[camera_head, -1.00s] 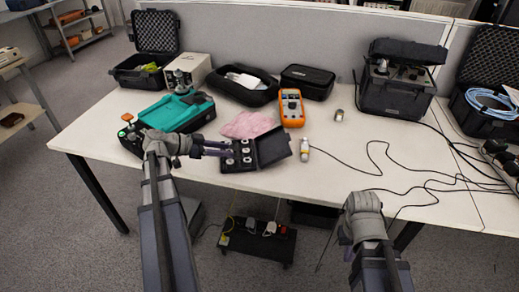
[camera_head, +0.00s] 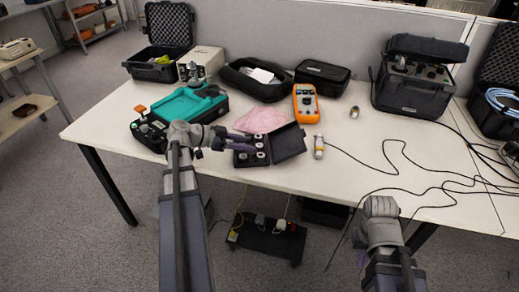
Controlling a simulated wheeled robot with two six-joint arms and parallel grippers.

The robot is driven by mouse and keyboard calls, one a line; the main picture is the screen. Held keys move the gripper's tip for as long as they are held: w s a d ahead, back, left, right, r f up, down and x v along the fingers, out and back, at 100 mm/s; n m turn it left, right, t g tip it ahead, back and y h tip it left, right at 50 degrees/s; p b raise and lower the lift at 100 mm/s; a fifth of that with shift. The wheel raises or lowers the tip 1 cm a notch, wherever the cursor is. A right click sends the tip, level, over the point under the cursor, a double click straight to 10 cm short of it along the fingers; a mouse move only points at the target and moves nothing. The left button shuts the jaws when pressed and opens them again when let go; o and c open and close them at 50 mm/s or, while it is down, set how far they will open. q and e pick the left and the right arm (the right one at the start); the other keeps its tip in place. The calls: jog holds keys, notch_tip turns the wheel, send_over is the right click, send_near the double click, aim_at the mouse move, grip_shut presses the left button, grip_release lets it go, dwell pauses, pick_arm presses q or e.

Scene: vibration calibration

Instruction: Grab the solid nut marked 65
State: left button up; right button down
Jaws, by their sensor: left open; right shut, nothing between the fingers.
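A small black case (camera_head: 289,143) lies open near the table's front edge, its lid folded to the right. Several pale ring-like nuts (camera_head: 261,156) sit in its compartments. The marking 65 is too small to read, so I cannot tell which nut bears it. My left gripper (camera_head: 245,141) is open, its purple fingers over the left and back part of the case. The fingers partly hide the nuts there. I cannot tell whether they touch one. My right gripper (camera_head: 360,242) is shut and empty, low in front of the table and away from the case; its fingertips are mostly hidden.
A pink cloth (camera_head: 262,119) lies behind the case. An orange multimeter (camera_head: 306,104) and a small cylinder (camera_head: 319,147) stand nearby. A teal-topped device (camera_head: 188,104) is close to my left wrist. Thin black cables (camera_head: 408,158) cross the table at right. Bare table (camera_head: 345,165) lies right of the case.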

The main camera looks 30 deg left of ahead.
aim_at(259, 145)
pick_arm(q)
jog(key=b+x, duration=0.1)
jog(key=x, duration=0.3)
jog(key=shift+r, duration=0.1)
grip_shut()
